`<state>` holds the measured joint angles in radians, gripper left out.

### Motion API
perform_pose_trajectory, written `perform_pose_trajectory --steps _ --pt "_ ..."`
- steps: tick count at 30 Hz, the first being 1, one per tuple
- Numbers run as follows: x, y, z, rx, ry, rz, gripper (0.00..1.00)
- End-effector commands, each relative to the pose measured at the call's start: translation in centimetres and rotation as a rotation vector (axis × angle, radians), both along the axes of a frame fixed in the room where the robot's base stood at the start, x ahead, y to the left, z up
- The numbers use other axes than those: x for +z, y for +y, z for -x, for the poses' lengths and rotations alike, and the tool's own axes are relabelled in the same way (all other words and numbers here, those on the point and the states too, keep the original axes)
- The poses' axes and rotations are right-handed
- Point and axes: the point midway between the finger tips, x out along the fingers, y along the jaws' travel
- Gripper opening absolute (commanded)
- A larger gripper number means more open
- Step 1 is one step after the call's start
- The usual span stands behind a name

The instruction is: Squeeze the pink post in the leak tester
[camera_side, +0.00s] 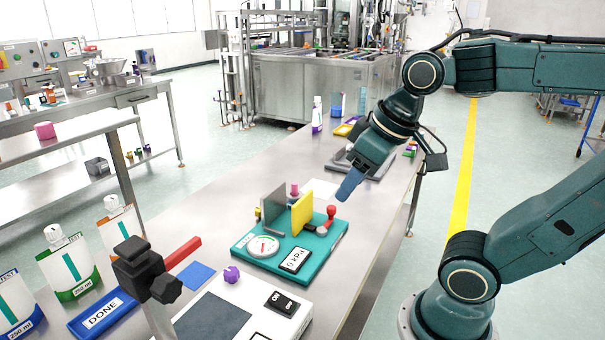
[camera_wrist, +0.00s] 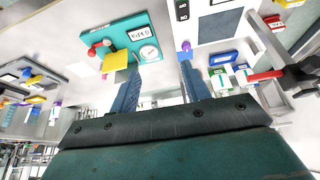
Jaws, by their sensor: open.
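The leak tester has a teal base (camera_side: 250,245) with a round gauge (camera_side: 263,246), a "0 kPa" display (camera_side: 295,260), a grey plate (camera_side: 273,212) and a yellow plate (camera_side: 302,212). A pink piece (camera_side: 294,189), apparently the post, shows between the plate tops; its lower part is hidden. A red-knobbed lever (camera_side: 331,211) stands at the tester's right. My gripper (camera_side: 346,189), with blue fingers, is above and right of the tester, apart from it. In the wrist view its fingers (camera_wrist: 160,68) are spread and empty.
A white device with a purple knob (camera_side: 231,275) stands in front of the tester. A grey tray (camera_side: 372,163) lies behind my gripper.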

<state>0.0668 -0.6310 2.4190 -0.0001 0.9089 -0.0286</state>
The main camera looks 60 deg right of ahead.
Motion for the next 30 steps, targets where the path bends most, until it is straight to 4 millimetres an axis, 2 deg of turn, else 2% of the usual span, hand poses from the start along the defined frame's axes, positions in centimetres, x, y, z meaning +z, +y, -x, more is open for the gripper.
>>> perform_pose_trajectory --steps 8,16,23,30 --pt "0.5 -3.4 -4.7 -0.073 0.090 0.008 0.47" --pt "-0.3 -8.0 -9.2 -0.142 0.174 0.004 0.47" --pt "-2.1 -12.7 -12.3 -0.198 0.245 -0.011 0.47" --pt "-5.0 -18.3 -14.8 -0.255 0.316 -0.037 0.47"
